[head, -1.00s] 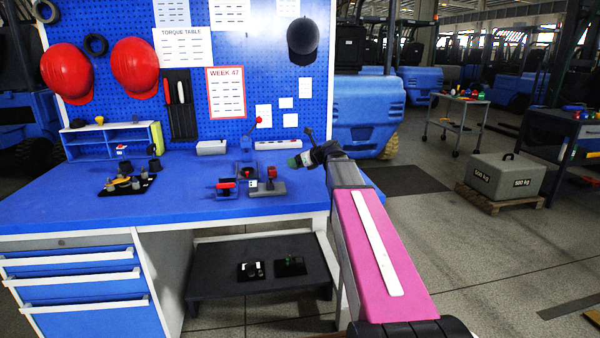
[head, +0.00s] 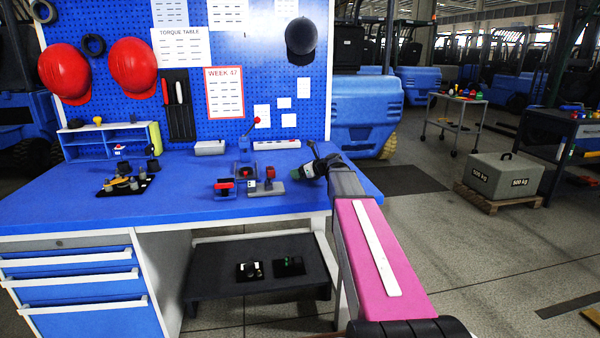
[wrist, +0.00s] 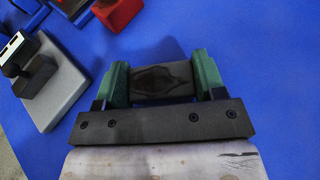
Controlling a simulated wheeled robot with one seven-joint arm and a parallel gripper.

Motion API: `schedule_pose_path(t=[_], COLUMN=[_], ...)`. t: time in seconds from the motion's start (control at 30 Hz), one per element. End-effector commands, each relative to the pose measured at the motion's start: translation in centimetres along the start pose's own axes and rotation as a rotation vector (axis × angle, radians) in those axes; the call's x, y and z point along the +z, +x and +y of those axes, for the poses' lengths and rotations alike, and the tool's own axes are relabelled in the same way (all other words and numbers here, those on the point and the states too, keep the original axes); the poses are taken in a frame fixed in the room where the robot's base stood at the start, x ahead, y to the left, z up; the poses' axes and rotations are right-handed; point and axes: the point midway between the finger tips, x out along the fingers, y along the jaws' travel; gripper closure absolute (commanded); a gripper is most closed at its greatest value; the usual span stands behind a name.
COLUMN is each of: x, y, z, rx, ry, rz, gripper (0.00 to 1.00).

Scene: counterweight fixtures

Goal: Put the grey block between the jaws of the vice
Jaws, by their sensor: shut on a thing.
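My gripper (head: 306,170) is low over the right part of the blue bench top in the head view. In the wrist view its two green fingers (wrist: 163,82) are shut on a dark grey block (wrist: 163,80), with one finger at each end. The block has a dark diamond-like mark on its face. Blue bench surface shows around the block in the wrist view. A small dark and blue fixture with a red part (head: 225,187) stands left of my gripper. I cannot tell surely whether it is the vice.
The bench front right is clear.

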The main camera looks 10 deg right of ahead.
Motion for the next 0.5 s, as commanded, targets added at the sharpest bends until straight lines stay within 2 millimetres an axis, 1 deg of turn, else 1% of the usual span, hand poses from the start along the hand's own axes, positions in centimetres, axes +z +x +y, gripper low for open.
schedule_pose_path(t=[0.07,0.1,0.13,0.17,0.5], x=[-0.2,-0.19,-0.18,-0.18,0.04], y=[0.08,0.08,0.07,0.08,-0.01], z=[0.0,0.0,0.0,0.0,0.0], rx=[0.0,0.0,0.0,0.0,0.0], ry=[0.001,0.0,0.0,0.0,0.0], rz=[0.0,0.0,0.0,0.0,0.0], gripper=[0.62,0.27,0.17,0.11,0.11])
